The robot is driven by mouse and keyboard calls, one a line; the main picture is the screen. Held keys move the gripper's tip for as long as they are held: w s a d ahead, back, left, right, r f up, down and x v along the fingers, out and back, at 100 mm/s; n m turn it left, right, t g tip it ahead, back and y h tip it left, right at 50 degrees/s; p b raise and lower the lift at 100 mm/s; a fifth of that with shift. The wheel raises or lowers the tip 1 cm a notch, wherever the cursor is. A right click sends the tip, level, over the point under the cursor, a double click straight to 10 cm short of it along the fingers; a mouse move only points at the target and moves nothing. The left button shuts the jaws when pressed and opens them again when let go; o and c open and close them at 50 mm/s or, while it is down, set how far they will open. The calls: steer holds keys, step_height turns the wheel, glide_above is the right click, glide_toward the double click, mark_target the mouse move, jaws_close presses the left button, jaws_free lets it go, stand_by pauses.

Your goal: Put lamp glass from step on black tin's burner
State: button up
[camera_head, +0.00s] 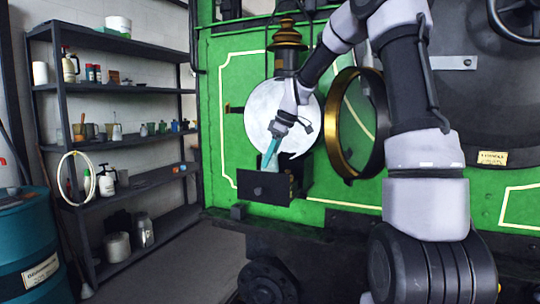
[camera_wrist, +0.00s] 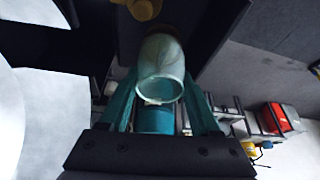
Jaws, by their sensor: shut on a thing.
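My gripper (camera_head: 268,160) has teal fingers pointing down in front of the round white lamp face. In the wrist view, my gripper (camera_wrist: 160,92) is shut on the lamp glass (camera_wrist: 161,68), a pale clear tube with its open rim towards the camera. The glass shows faintly at the fingertips in the head view (camera_head: 266,165). The black tin (camera_head: 264,188) is just below the fingertips. A yellow brass piece (camera_wrist: 145,9), perhaps the burner, shows beyond the far end of the glass. I cannot tell whether the glass touches it.
A brass-rimmed round door (camera_head: 348,125) stands open to the right of my gripper. Shelves (camera_head: 125,140) with bottles and tins stand at the left, with a teal drum (camera_head: 30,245) in front. The floor between is clear.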

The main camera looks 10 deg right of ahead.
steer(key=shift+f, duration=0.5)
stand_by(0.5)
steer(key=o, duration=1.5)
steer(key=shift+c, duration=0.2)
steer(key=v, duration=1.1)
steer(key=shift+s, duration=0.15)
steer(key=s+d+m+t+h, duration=0.1)
steer(key=s+m+t, duration=0.4)
steer(key=s+m, duration=1.1)
steer(key=s+d, duration=0.1)
steer(key=s, duration=1)
steer(key=shift+s+f+m+h, duration=0.3)
steer(key=shift+s+h, duration=0.1)
